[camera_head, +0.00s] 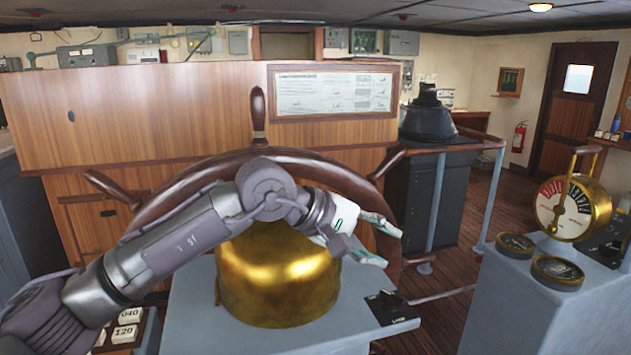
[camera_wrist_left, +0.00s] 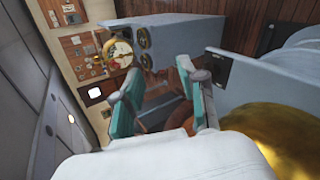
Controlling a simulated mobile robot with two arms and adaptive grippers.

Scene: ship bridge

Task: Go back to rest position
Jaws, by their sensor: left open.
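My left gripper (camera_head: 382,243) is open and empty. Its arm reaches in from the left across the brass housing (camera_head: 275,280) and hides part of it and of the wooden ship's wheel (camera_head: 172,200). The fingers point right, above the right edge of the grey pedestal top. In the left wrist view the two green-sided fingers of my left gripper (camera_wrist_left: 155,103) are apart with nothing between them. The brass housing shows there at the lower right (camera_wrist_left: 290,135). My right gripper is in neither view.
A small black lever switch (camera_head: 388,302) sits on the pedestal's right side. A brass engine telegraph (camera_head: 575,207) stands on a grey console (camera_head: 550,310) at the right. A wooden panel (camera_head: 170,115) spans the back. Open plank floor (camera_head: 462,265) lies between pedestal and console.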

